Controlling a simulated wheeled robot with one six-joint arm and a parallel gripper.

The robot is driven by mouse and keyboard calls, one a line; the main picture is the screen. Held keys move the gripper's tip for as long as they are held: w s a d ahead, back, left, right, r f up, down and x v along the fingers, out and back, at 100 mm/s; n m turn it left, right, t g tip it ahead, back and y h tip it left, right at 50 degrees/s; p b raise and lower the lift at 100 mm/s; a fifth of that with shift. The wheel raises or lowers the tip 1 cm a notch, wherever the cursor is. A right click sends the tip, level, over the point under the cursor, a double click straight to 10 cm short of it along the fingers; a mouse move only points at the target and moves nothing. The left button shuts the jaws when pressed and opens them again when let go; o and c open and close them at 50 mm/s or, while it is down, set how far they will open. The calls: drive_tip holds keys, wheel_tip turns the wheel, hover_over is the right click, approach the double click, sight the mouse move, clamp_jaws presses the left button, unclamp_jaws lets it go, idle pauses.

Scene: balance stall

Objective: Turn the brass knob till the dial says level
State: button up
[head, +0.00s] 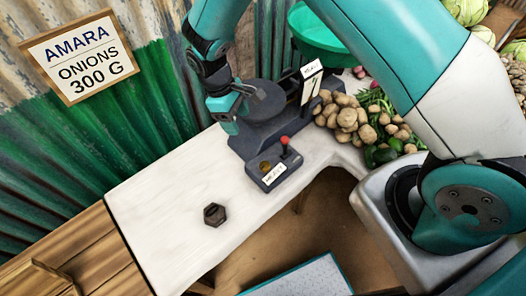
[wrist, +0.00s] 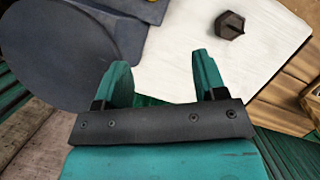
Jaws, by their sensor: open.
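The dark grey balance (head: 258,138) stands on the white counter, with a round pan (head: 268,98) and an upright white dial plate (head: 311,85) whose reading is too small to tell. A low box (head: 262,181) at its front carries the small brass knob (head: 265,167), a red-ball lever (head: 284,142) and a white label. My gripper (head: 229,121) is at the left of the pan, apart from the knob. The wrist view shows its two teal fingers (wrist: 162,75) spread with nothing between them. The knob is not seen in the wrist view.
A dark hexagonal weight (head: 214,214) lies on the counter (head: 160,205), left of the box; it also shows in the wrist view (wrist: 231,25). Potatoes (head: 347,117) and green vegetables (head: 380,152) lie right of the balance. A green bowl (head: 318,38) is behind. Corrugated wall stands at left.

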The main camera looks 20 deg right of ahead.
drive_tip(key=h, duration=0.1)
approach(264, 165)
drive_tip(key=shift+n, duration=0.3)
drive_tip(key=b+x, duration=0.6)
drive_tip(key=x, duration=0.3)
drive_tip(key=shift+d, duration=0.1)
drive_tip(key=c, duration=0.9)
